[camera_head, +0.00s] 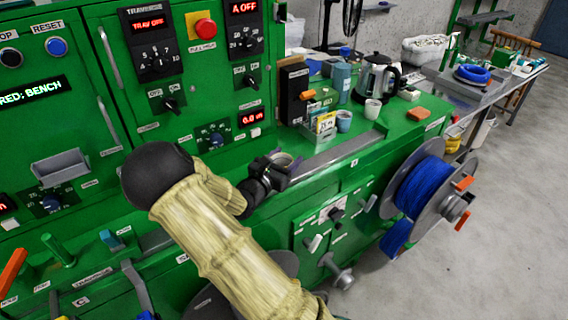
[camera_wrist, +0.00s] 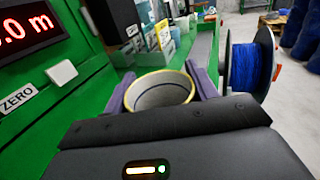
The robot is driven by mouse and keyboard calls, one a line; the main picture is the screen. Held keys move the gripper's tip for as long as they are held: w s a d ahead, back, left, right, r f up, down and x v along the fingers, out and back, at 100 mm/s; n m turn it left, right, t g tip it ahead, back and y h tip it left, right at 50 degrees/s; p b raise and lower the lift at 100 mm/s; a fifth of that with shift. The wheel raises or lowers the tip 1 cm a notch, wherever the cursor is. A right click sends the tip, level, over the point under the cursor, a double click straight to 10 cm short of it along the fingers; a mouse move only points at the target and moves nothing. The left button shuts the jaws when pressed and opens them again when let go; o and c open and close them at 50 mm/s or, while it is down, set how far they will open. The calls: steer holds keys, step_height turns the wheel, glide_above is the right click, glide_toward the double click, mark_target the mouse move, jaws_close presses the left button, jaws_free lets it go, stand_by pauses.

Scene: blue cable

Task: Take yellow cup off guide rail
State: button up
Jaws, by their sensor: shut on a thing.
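The yellow cup (camera_wrist: 163,92) shows in the wrist view with its yellow rim and grey inside facing me, tilted in the picture. My gripper (camera_wrist: 158,82) has one purple finger on each side of it and is shut on the cup. In the head view my gripper (camera_head: 276,170) is low over the green machine's ledge, by the near end of the grey metal guide rail (camera_head: 330,152). There the cup (camera_head: 284,158) is mostly hidden by my gripper. I cannot tell whether its base touches the rail.
A blue cable reel (camera_head: 420,190) hangs off the machine's front. The control panel is close on the left.

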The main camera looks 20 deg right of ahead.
step_height(320, 180, up, 10)
steer(key=shift+f, duration=0.25)
stand_by(0.7)
